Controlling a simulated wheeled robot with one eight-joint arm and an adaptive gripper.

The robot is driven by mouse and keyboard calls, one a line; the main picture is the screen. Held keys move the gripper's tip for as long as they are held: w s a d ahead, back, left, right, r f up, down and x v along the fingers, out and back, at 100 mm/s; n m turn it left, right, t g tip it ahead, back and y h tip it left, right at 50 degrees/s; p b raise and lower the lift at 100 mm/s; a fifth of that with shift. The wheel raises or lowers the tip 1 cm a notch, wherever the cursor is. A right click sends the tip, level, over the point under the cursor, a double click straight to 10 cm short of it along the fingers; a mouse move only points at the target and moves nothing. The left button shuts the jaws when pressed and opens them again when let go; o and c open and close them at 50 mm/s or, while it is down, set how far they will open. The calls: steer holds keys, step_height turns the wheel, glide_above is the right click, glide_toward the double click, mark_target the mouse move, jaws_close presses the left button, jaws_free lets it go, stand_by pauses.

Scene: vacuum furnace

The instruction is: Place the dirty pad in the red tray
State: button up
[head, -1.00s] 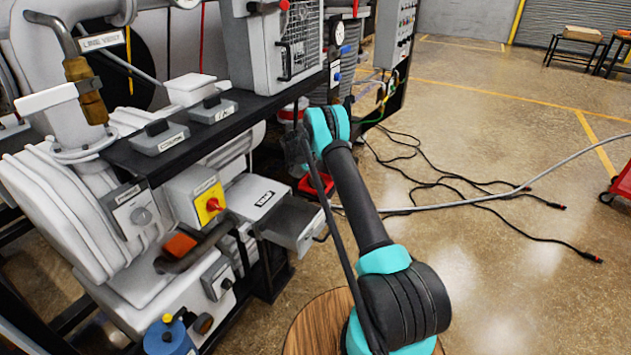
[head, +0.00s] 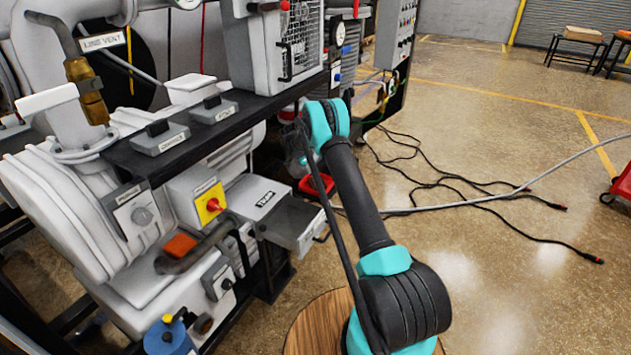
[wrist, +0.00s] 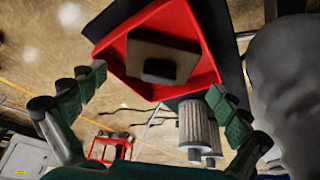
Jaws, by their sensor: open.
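The red tray (wrist: 211,80) is at the upper middle of the wrist view. A tan, flat pad with a dark block on top (wrist: 135,52) lies inside the tray's walls. My gripper (wrist: 156,80) is open, its two green-padded fingers apart and empty, on either side of the tray's near part in the picture. A gap between the fingers and the pad is visible. In the head view my gripper (head: 300,150) is beside the bench's right end, and a red tray (head: 318,186) shows partly behind my arm.
The grey machine bench (head: 120,165) with switches and an open drawer (head: 292,222) stands left of my arm. Dark cables (head: 450,185) lie on the floor to the right. Ribbed grey cylinders (wrist: 195,125) stand near the tray. Floor on the right is mostly free.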

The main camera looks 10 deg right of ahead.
steer(key=shift+v, duration=2.1)
